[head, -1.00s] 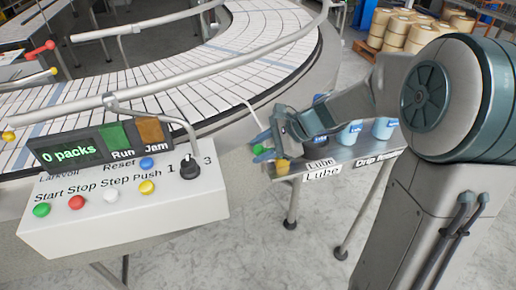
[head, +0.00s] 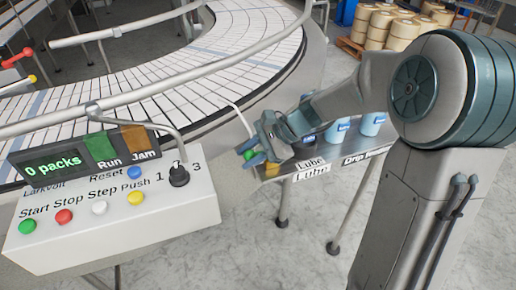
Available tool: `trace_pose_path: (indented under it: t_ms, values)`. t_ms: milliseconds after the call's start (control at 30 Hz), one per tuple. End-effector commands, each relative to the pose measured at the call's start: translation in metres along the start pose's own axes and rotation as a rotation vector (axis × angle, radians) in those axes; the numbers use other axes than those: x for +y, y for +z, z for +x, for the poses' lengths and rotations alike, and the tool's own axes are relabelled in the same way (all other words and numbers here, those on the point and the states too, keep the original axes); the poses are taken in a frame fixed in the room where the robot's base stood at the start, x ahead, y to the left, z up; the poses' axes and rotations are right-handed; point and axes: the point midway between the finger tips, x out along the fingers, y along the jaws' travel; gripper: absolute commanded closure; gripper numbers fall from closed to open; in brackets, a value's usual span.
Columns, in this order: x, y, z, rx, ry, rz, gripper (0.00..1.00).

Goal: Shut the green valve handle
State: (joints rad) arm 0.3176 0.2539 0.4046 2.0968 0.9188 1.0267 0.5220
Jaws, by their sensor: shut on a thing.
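The green valve handle (head: 249,155) shows as a small green knob at the left end of the small bench. My gripper (head: 252,151) reaches it from the right, with its blue fingertips around the green knob. The fingers are shut on it and hide part of it. An orange-yellow knob (head: 272,168) sits just below and to the right of the fingers, on the bench's near edge. The valve body and the handle's exact angle are too small and covered to tell.
The control box (head: 110,225) with several buttons and a "0 packs" display stands at the left. A curved white conveyor (head: 200,85) with rails runs behind. Blue-white containers (head: 372,124) stand on the bench (head: 300,164), right of my gripper.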

Motion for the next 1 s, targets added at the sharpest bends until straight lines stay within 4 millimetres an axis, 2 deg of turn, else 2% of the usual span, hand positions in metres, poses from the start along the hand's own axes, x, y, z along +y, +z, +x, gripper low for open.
trace_pose_path:
  t_ms: [233, 600, 633, 1000]
  values:
    - [0.011, 0.004, -0.004, -0.074, 0.141, -0.143, 1.00]
    - [0.013, 0.003, -0.005, -0.082, 0.158, -0.162, 1.00]
    - [0.013, 0.003, -0.005, -0.082, 0.158, -0.162, 0.64]
    - [0.013, 0.002, -0.009, -0.082, 0.157, -0.159, 0.64]
